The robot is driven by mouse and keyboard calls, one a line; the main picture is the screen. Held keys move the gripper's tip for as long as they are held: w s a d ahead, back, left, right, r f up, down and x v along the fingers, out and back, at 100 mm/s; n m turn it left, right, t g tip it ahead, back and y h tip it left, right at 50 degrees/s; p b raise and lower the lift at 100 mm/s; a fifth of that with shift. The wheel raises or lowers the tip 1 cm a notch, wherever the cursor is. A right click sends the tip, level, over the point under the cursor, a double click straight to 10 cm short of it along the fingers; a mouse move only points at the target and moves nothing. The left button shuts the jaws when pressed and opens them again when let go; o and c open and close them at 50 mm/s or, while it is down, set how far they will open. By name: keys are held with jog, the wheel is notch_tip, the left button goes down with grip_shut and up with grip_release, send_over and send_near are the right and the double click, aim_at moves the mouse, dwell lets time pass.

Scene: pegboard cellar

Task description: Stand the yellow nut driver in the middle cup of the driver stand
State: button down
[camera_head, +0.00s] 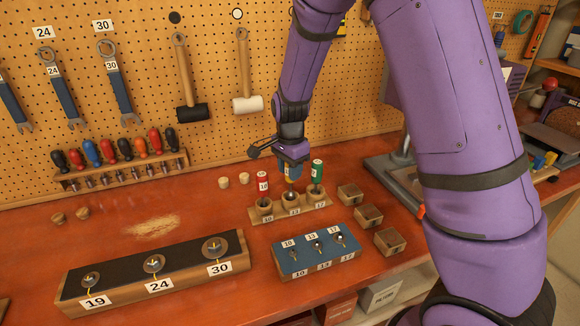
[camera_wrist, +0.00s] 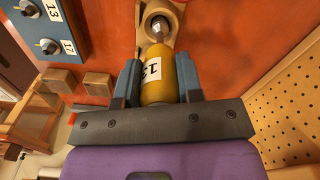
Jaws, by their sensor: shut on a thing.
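The yellow nut driver (camera_wrist: 158,75), labelled 13, is upright between the two fingers of my gripper (camera_wrist: 158,85), which is shut on its handle. In the head view my gripper (camera_head: 291,170) is above the middle of the wooden driver stand (camera_head: 277,215) and hides most of the driver. The driver's metal shaft points down at the stand's middle cup (camera_head: 291,198); I cannot tell how deep the tip is. A red driver (camera_head: 263,183) stands in the left cup, marked 10, and a green driver (camera_head: 317,172) stands in the right cup, marked 17.
A blue-topped block (camera_head: 315,256) with several small fittings lies in front of the stand. Small wooden blocks (camera_head: 368,214) stand to its right. A long wooden block (camera_head: 154,280) marked 19, 24 and 30 is at front left. The pegboard (camera_head: 330,110) rises behind.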

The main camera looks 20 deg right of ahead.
jog(key=shift+f, duration=0.1)
dwell(0.3)
jog(key=shift+f, duration=1.05)
jog(key=c, duration=0.7)
grip_release()
jog(key=shift+r, duration=0.1)
jog(key=shift+r, duration=4.95)
